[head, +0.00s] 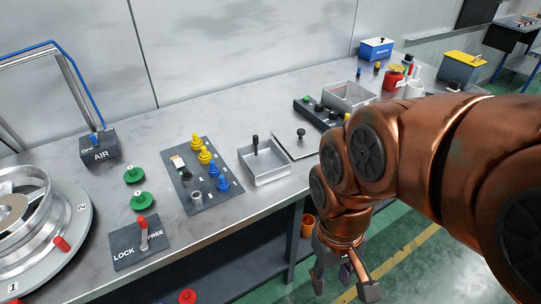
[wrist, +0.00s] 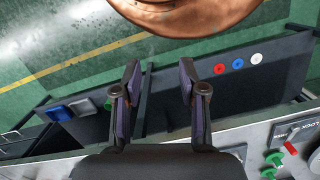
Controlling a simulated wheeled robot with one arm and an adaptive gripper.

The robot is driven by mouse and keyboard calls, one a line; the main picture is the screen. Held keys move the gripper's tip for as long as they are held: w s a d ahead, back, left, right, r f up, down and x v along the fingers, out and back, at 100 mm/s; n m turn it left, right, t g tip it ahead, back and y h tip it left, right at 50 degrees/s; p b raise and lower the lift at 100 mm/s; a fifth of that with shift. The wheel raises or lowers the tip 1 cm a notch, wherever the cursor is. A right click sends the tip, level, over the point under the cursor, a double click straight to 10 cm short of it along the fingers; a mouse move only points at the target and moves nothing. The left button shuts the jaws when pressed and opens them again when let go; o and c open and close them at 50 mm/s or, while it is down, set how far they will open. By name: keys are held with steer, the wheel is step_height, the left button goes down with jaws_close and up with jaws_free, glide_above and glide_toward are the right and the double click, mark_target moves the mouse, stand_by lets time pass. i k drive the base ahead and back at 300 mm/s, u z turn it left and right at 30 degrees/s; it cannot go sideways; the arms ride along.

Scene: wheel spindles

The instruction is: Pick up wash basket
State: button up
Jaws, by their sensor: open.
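A small open square metal basket (head: 265,176) with a black upright handle stands on the bench top, near its middle. A larger open metal tray (head: 349,97) stands farther back to the right; I cannot tell for certain which of the two is the wash basket. My gripper (head: 345,284) is open and empty, pointing down off the front edge of the bench, right of and below the small basket. In the wrist view my gripper (wrist: 160,82) shows its two fingers apart with nothing between them. Neither basket is clearly seen in the wrist view.
A grey workbench (head: 105,184) carries a panel of yellow and blue knobs (head: 202,174), a flat plate with a black knob (head: 301,138) and a LOCK/FREE lever box (head: 141,242). A wheel fixture (head: 35,235) fills the left. A lower shelf (wrist: 268,71) holds coloured round pieces.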

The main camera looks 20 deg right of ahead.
mark_target(264, 162)
steer(key=i, duration=0.4)
steer(key=z, duration=0.05)
steer(key=k, duration=1.05)
steer(key=u, duration=1)
steer(key=i, duration=1.45)
steer(key=z, duration=0.4)
